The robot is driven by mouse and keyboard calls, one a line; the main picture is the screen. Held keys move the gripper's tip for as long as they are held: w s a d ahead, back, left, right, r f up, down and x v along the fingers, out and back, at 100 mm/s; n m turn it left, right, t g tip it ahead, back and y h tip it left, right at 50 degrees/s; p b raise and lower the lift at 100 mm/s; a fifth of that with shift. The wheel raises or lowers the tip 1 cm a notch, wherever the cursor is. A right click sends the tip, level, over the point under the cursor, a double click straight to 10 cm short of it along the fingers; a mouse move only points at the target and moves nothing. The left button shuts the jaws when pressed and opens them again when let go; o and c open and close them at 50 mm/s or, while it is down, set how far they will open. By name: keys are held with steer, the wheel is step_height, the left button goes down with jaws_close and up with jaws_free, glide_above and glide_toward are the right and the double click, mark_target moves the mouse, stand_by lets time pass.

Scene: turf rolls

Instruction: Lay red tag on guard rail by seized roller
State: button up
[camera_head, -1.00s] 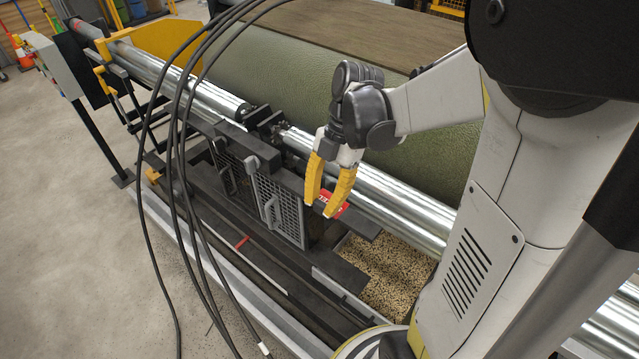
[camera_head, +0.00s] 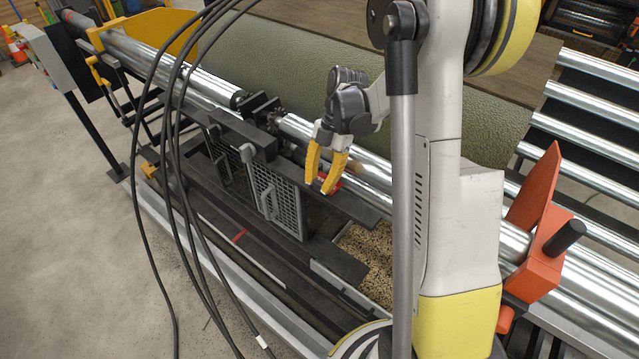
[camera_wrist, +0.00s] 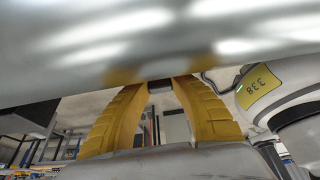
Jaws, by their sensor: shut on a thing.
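My gripper (camera_head: 317,186) points down, its yellow fingers shut on the red tag (camera_head: 334,183). Only a small red part shows beside the fingertips in the head view. The dark guard rail (camera_head: 349,204) runs under and beside the fingertips; I cannot tell whether the tag touches it. The silver roller (camera_head: 300,130) lies just behind the rail, with dark bearing blocks at its joint. In the wrist view the yellow fingers flank a grey gap below a large, blurred shiny metal surface, and the tag cannot be made out.
Mesh guard panels (camera_head: 278,200) hang below the rail. Black cables (camera_head: 178,130) hang in front at left. A tray of granules (camera_head: 368,262) lies below. A green turf roll (camera_head: 300,70) lies behind the roller. An orange-red bracket (camera_head: 540,235) stands at right.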

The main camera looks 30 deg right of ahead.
steer(key=o, duration=0.9)
steer(key=shift+f, duration=0.1)
